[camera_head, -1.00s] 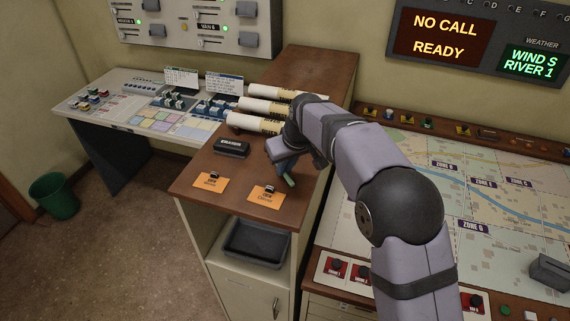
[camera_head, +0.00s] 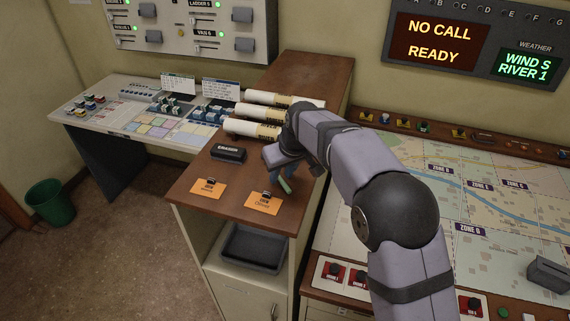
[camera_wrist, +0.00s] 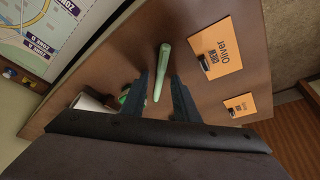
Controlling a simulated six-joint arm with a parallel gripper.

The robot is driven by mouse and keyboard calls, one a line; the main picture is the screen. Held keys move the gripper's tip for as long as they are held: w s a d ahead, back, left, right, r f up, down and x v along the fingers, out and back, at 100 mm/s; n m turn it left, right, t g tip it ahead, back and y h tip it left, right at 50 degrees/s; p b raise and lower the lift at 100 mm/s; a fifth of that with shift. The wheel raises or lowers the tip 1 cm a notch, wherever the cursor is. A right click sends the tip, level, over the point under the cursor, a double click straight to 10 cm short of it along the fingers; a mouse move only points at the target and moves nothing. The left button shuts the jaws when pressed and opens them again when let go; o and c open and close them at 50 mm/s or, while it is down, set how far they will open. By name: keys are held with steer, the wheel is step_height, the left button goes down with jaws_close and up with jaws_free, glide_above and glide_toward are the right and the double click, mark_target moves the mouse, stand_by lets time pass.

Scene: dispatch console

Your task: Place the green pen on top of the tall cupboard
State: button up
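The green pen (camera_head: 286,186) is on the brown wooden top of the tall cupboard (camera_head: 232,187), just right of the near orange name card. It appears to lie on the surface, though its far end is partly hidden by my gripper in the head view. My gripper (camera_head: 284,171) is low over the cupboard top at the pen. In the wrist view, the two dark blue fingers (camera_wrist: 168,80) stand apart with the pen (camera_wrist: 163,68) running between them. A gap shows beside the pen, so the gripper looks open.
Two orange name cards (camera_head: 263,203) (camera_head: 208,188) lie near the front edge. A black eraser (camera_head: 228,153) and white rolled papers (camera_head: 252,129) lie farther back. A dark tray (camera_head: 255,248) sits in the open shelf below. The map desk (camera_head: 470,205) is on the right.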

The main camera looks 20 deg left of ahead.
steer(key=b+v, duration=0.4)
steer(key=v, duration=0.8)
steer(key=s+d+f+m+g+h, duration=0.1)
steer(key=s+d+f+m, duration=0.1)
steer(key=d+f, duration=0.5)
steer(key=s+d+f+m+h, duration=0.1)
steer(key=s+d+f+m, duration=0.15)
steer(key=d, duration=0.85)
steer(key=s+d+f+m+g, duration=0.1)
steer(key=s+d+f+m, duration=0.1)
steer(key=s+d+f, duration=0.4)
steer(key=s+d+f+m+g+h, duration=0.1)
steer(key=s+d+f, duration=0.5)
steer(key=s, duration=0.7)
steer(key=shift+s+d+m, duration=0.15)
steer(key=shift+d+m, duration=0.6)
steer(key=shift+d, duration=0.2)
